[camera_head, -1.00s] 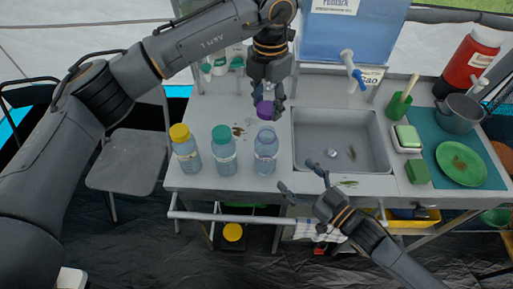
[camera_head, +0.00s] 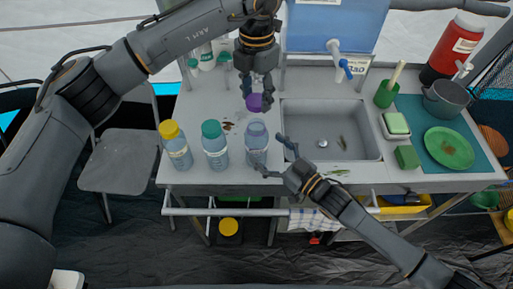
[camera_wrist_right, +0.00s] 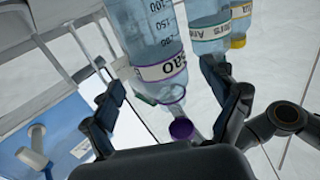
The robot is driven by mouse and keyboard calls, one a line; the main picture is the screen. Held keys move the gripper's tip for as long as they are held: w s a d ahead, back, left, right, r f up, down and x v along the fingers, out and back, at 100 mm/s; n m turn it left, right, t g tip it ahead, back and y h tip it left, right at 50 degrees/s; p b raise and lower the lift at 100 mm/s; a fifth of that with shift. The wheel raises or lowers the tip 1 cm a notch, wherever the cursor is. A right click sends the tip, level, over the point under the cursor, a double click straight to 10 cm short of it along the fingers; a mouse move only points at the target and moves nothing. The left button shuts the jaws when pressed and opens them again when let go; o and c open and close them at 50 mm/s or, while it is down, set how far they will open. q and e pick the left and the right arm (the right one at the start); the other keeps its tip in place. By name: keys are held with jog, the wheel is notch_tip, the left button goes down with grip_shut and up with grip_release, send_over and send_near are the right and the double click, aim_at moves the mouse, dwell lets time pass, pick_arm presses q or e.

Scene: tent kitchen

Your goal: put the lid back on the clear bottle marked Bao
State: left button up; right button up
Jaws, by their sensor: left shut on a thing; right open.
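The clear bottle marked Bao (camera_head: 256,146) stands upright and lidless at the front of the counter, left of the sink. Its label (camera_wrist_right: 163,68) shows in the right wrist view, where the bottle appears upside down. The purple lid (camera_head: 254,103) is in my left gripper (camera_head: 257,92), just behind and above the bottle's mouth; it also shows in the right wrist view (camera_wrist_right: 181,129). My right gripper (camera_head: 273,156) is open at the bottle's right side, its fingers spread toward it. Whether they touch the bottle I cannot tell.
A teal-lidded bottle (camera_head: 215,146) and a yellow-lidded bottle (camera_head: 176,146) stand left of the Bao bottle. The sink (camera_head: 330,125) lies to the right. A blue water tank (camera_head: 335,22) with a tap stands behind. Dark scraps lie on the counter behind the bottles.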

jog(key=shift+x, duration=2.25)
jog(key=c, duration=1.8)
pick_arm(q)
jog(key=shift+f, duration=2.5)
jog(key=shift+f, duration=0.85)
jog(key=shift+f, duration=0.6)
pick_arm(e)
grip_shut()
